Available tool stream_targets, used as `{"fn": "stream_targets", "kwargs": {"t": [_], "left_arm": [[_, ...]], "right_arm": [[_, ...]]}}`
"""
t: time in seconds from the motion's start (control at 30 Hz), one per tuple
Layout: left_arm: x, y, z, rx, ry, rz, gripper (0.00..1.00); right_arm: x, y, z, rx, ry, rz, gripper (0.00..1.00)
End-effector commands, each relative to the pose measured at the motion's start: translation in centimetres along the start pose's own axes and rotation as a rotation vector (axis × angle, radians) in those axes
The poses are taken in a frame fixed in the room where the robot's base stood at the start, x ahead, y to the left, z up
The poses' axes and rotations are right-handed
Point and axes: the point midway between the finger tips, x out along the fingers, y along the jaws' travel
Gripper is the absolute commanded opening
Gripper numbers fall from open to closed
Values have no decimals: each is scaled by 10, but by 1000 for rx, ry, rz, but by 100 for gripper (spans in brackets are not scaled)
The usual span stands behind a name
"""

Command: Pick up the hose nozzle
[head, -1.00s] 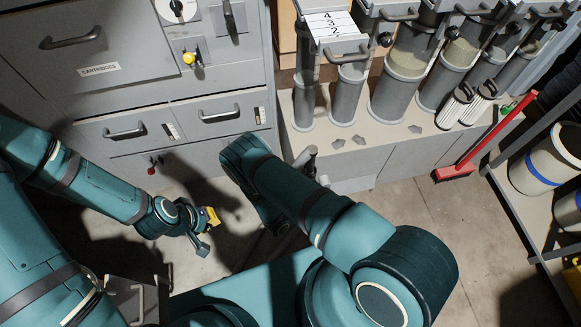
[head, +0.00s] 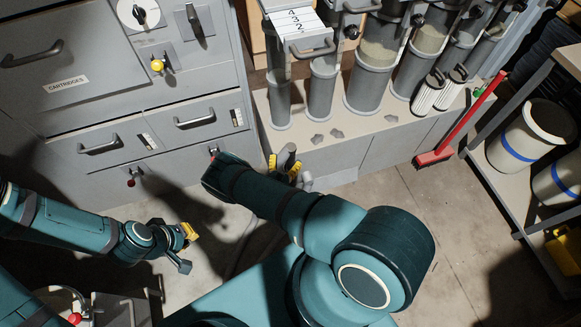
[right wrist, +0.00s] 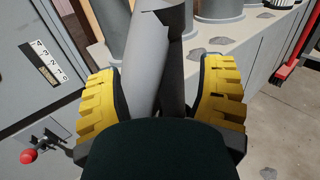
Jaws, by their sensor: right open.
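The hose nozzle (right wrist: 146,65) looks like a grey tube in the right wrist view. It stands between the two yellow pads of my right gripper (right wrist: 160,95), with a darker tube close beside it. The pads are apart on either side, and my dark wrist hides the lower part. In the head view, the grey nozzle top (head: 287,153) shows between the yellow fingertips of my right gripper (head: 284,166), by the front of the low bench. My left gripper (head: 187,249) is open and empty above the floor at the left.
Grey drawers (head: 110,140) stand at the left. Clear canisters stand on the bench (head: 345,127) behind the nozzle. A red broom (head: 434,156) leans at the right, near a shelf holding white buckets (head: 530,132). The floor (head: 440,215) in front of the broom is clear.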

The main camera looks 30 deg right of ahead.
Motion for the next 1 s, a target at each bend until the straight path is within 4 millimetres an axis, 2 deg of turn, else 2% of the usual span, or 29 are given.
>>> {"fn": "stream_targets", "kwargs": {"t": [0.33, 0.47, 0.67, 0.7, 0.77, 0.8, 0.9, 1.0], "left_arm": [[9, -3, -1, 1, 5, 0, 0], [9, -4, -1, 1, 5, 0, 0], [9, -3, -1, 1, 5, 0, 0], [9, -3, -1, 1, 5, 0, 0], [9, -3, -1, 1, 5, 0, 0], [9, -3, -1, 1, 5, 0, 0], [9, -3, -1, 1, 5, 0, 0], [9, -3, -1, 1, 5, 0, 0]], "right_arm": [[44, -8, 0, 2, -1, -3, 69], [51, -8, 1, 2, -1, -2, 69], [51, -7, 2, 1, -1, -1, 69], [51, -7, 2, 1, -1, -1, 64], [51, -7, 2, 1, -1, -1, 43], [51, -7, 2, 1, -1, -1, 29], [51, -7, 2, 1, -1, -1, 0], [50, -7, 2, 1, -1, -1, 0]]}}
